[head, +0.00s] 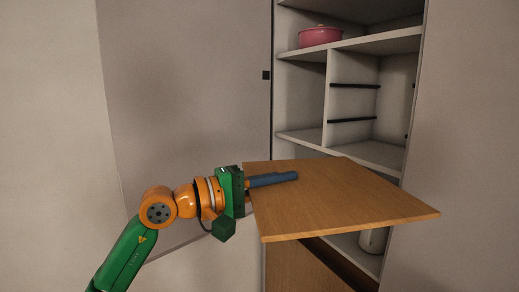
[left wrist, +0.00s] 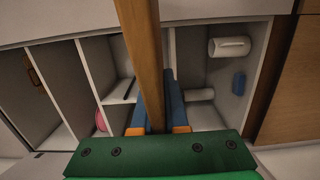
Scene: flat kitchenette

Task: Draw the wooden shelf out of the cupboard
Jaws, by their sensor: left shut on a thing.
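The wooden shelf (head: 350,197) is a flat brown board that sticks out of the open cupboard (head: 300,136), roughly level, in the head view. My left gripper (head: 296,176) reaches in from the left and is shut on the shelf's left edge. One blue finger lies along the top of the board; the other is hidden below it. In the left wrist view the shelf (left wrist: 144,60) shows edge-on between the two blue fingers (left wrist: 155,105). The shelf hides part of the lower cupboard. My right gripper is not in view.
A pink pot (head: 320,37) stands on an upper cupboard shelf. Dark rails (head: 354,86) line a middle compartment. A white cylindrical item (head: 373,241) stands below the wooden shelf. A wooden front (head: 300,265) lies lower down. A large pale panel (head: 190,90) stands left of the opening.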

